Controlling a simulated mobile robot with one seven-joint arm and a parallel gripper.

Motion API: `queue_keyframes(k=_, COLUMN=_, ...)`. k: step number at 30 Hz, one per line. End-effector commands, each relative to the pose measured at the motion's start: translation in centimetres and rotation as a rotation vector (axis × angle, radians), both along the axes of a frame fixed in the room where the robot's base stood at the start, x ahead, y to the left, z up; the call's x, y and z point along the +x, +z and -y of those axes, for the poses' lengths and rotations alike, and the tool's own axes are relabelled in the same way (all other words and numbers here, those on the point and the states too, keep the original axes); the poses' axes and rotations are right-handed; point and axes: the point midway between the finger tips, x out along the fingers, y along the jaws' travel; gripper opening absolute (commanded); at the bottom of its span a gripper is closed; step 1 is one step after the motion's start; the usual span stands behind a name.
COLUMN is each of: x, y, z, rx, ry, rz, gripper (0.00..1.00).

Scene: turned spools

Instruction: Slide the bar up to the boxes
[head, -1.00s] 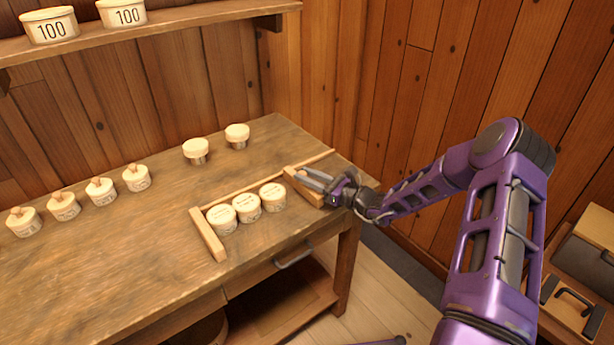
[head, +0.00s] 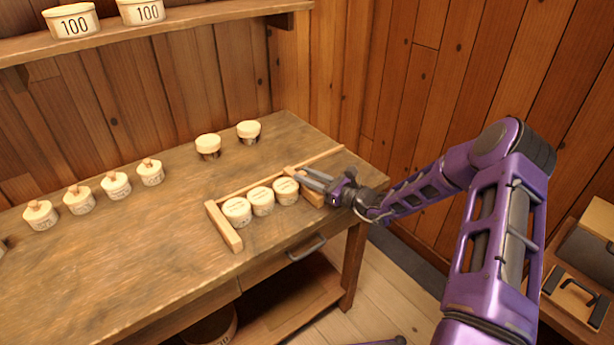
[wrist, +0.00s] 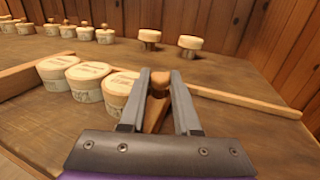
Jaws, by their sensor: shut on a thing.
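Three round cream boxes with printed lids stand in a row: left box (head: 237,212), middle box (head: 262,201) and right box (head: 286,190). A fixed-looking wooden end piece (head: 224,228) stands at their left and a thin rail (head: 325,158) runs behind them. The wooden bar (head: 314,199) lies across the row's right end, close beside the right box; I cannot tell whether they touch. My gripper (head: 301,176) is shut on the bar's knob (wrist: 160,80), between its fingers in the wrist view. The fingers hide part of the bar (wrist: 156,116).
Several knobbed pots (head: 116,185) stand at the left of the workbench (head: 130,260). Two lidded pots (head: 208,146) stand toward the back. A shelf (head: 180,27) with tubs marked 100 (head: 72,21) hangs above. A drawer handle (head: 306,248) is below the front edge.

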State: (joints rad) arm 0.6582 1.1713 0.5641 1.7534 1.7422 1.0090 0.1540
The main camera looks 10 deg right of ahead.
Motion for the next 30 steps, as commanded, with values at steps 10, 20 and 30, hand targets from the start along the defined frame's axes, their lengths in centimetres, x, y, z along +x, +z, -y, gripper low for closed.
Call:
queue_keyframes(k=10, x=0.0, y=0.0, z=0.0, rx=-0.001, ry=0.000, rz=-0.001, gripper=0.61)
queue_keyframes(k=20, x=-0.8, y=0.0, z=1.1, rx=-0.001, ry=-0.002, rz=-0.001, gripper=0.61)
queue_keyframes(k=30, x=-5.9, y=0.0, z=7.1, rx=0.000, ry=-0.004, rz=-0.001, gripper=0.61)
